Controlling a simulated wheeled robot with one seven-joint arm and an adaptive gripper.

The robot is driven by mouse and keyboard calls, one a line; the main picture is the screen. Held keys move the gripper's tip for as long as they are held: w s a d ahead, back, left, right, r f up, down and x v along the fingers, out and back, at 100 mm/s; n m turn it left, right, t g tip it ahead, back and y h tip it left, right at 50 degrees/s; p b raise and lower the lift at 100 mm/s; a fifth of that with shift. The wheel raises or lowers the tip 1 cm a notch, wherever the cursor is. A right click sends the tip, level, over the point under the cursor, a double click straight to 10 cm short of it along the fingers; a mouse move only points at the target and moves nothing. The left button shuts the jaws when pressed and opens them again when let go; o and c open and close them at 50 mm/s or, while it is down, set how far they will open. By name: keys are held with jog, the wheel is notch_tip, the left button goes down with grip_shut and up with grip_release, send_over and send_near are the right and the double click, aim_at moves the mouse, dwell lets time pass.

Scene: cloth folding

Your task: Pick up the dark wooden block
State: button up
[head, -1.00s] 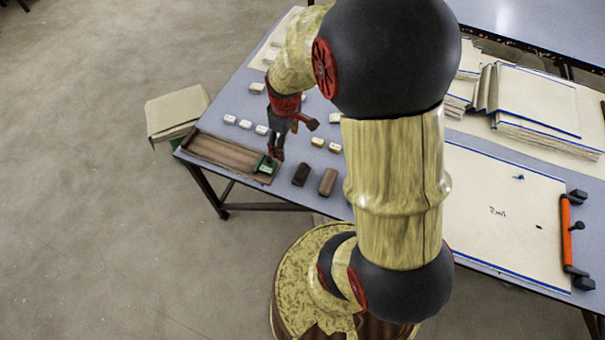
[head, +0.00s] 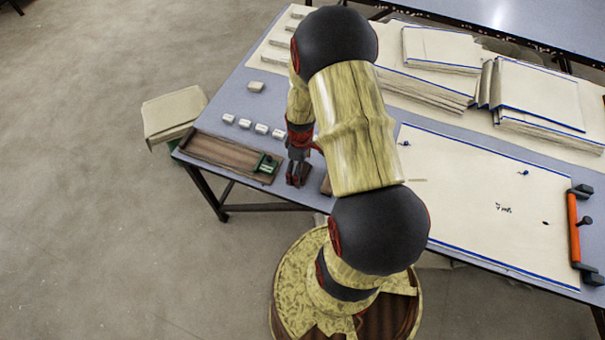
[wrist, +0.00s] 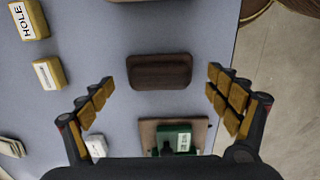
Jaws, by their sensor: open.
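The dark wooden block (wrist: 159,72) lies flat on the grey-blue table, its long side across the wrist view. My gripper (wrist: 161,88) is open, with one padded finger to the left of the block and one to the right, and clear gaps on both sides. I cannot tell exactly how high the fingertips are above the table. In the head view my gripper (head: 296,180) points down near the table's front edge, and it largely hides the dark block there.
A second brown block (head: 326,186) is partly hidden behind my arm. A wooden tray (head: 215,152) with a green labelled piece (head: 267,164) lies left of my gripper. Small labelled blocks (wrist: 48,73) lie nearby. The table edge (wrist: 232,60) is close to the right finger.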

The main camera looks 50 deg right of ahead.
jog(key=shift+f, duration=0.35)
jog(key=shift+c, duration=0.9)
jog(key=c, duration=1.1)
jog(key=shift+c, duration=0.3)
